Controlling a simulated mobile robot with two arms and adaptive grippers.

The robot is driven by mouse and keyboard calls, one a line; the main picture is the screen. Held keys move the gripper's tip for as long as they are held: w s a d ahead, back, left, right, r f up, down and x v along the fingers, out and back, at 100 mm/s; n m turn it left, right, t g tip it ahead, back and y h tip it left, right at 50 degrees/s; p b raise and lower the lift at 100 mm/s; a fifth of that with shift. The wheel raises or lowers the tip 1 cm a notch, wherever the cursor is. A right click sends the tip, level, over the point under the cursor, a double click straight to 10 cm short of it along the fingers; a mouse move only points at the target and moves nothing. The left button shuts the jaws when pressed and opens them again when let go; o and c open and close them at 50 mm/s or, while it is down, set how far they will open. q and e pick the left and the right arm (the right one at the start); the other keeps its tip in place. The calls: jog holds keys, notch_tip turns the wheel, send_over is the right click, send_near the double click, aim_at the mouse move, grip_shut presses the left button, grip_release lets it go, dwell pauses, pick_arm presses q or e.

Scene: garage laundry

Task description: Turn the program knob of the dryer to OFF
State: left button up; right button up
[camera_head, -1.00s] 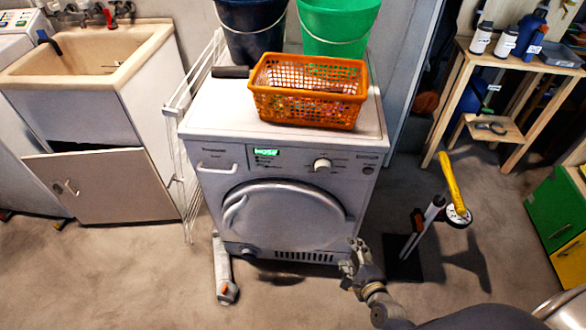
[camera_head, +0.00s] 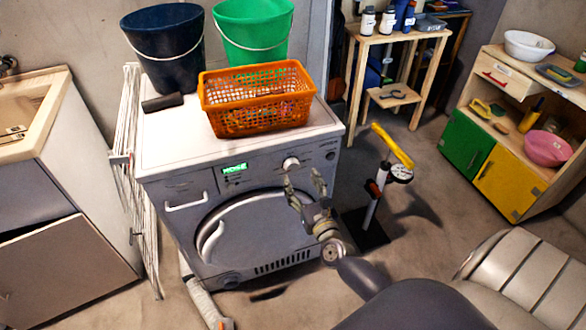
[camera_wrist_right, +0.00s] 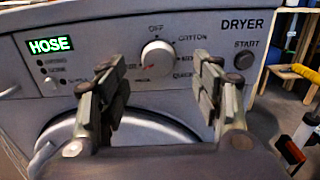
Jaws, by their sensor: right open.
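The white dryer (camera_head: 240,225) stands ahead with a lit green display reading HOSE (camera_wrist_right: 50,45). Its round white program knob (camera_head: 291,163) sits on the upper panel and also shows in the right wrist view (camera_wrist_right: 157,57). OFF is printed above the knob, with COTTON to its upper right; I cannot tell where its pointer stands. My right gripper (camera_head: 305,176) is open in front of the panel, and in the wrist view its fingers (camera_wrist_right: 160,68) stand on either side of the knob, apart from it. My left gripper is out of view.
An orange basket (camera_head: 258,118), a navy bucket (camera_head: 165,50) and a green bucket (camera_head: 250,40) stand on the dryer. A START button (camera_wrist_right: 243,60) is right of the knob. A yellow-handled pump (camera_head: 378,185) stands on the floor at right. A drying rack (camera_head: 135,170) leans at left.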

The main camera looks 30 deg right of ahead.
aim_at(293, 167)
jog(key=x, duration=0.5)
jog(key=shift+w+a, duration=0.1)
jog(key=shift+w, duration=0.65)
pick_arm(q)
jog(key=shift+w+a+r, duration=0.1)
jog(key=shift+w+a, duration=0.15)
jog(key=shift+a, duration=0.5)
pick_arm(e)
jog(key=c, duration=1)
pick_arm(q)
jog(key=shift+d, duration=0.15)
pick_arm(e)
jog(key=shift+c, duration=0.2)
